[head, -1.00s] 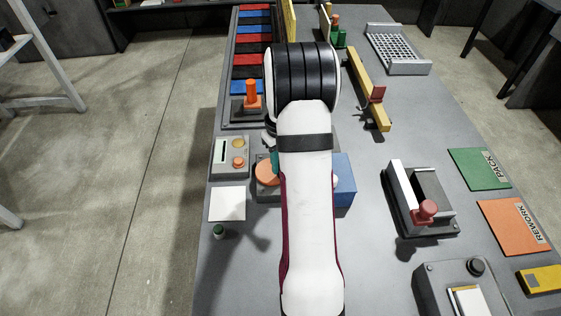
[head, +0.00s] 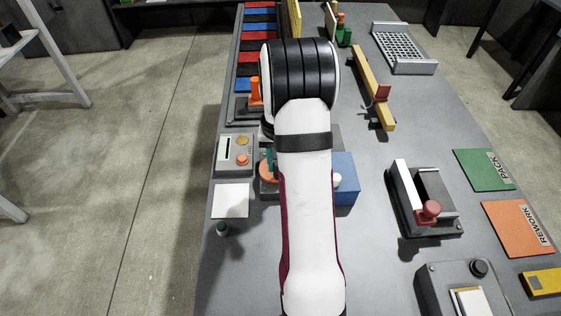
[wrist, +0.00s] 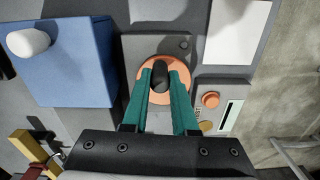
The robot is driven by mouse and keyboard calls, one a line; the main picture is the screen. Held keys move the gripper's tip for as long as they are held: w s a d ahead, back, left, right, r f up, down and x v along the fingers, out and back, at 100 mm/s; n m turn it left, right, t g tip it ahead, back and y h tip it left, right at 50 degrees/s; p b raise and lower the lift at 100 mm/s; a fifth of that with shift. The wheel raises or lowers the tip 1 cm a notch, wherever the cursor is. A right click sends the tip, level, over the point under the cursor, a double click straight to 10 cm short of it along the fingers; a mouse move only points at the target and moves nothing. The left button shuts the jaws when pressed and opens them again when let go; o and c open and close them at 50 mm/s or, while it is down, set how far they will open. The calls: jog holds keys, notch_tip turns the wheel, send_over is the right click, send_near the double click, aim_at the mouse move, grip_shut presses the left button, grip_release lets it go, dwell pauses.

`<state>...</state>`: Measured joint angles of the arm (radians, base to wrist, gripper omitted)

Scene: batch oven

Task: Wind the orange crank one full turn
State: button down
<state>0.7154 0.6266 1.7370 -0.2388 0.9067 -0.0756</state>
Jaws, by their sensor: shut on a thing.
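The orange crank is a round orange disc (wrist: 163,65) with a black knob (wrist: 159,78) standing on it, mounted on a grey base (wrist: 133,45). My gripper (wrist: 161,72) has two teal fingers, one on each side of the knob, and is shut on it. In the head view the disc (head: 266,172) shows only as a small orange part at the left of my arm. My arm hides the knob and most of the base there.
A blue box with a white knob (head: 345,190) stands close to the crank. On its other side are a grey panel with an orange button (head: 242,160) and a white sheet (head: 230,201). A lidded fixture with a red knob (head: 430,211) stands further right.

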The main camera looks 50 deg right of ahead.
jog(key=m, duration=0.3)
jog(key=shift+w+a+m, duration=0.3)
jog(key=shift+w+a, duration=0.05)
jog(key=shift+w+a+m, duration=0.15)
jog(key=shift+w+m, duration=0.05)
jog(key=shift+m, duration=0.6)
jog(key=shift+w+a+m, duration=0.1)
jog(key=shift+w+m, duration=0.1)
jog(key=shift+m, duration=0.6)
jog(key=c, duration=0.7)
grip_release()
notch_tip(320, 180, up, 16)
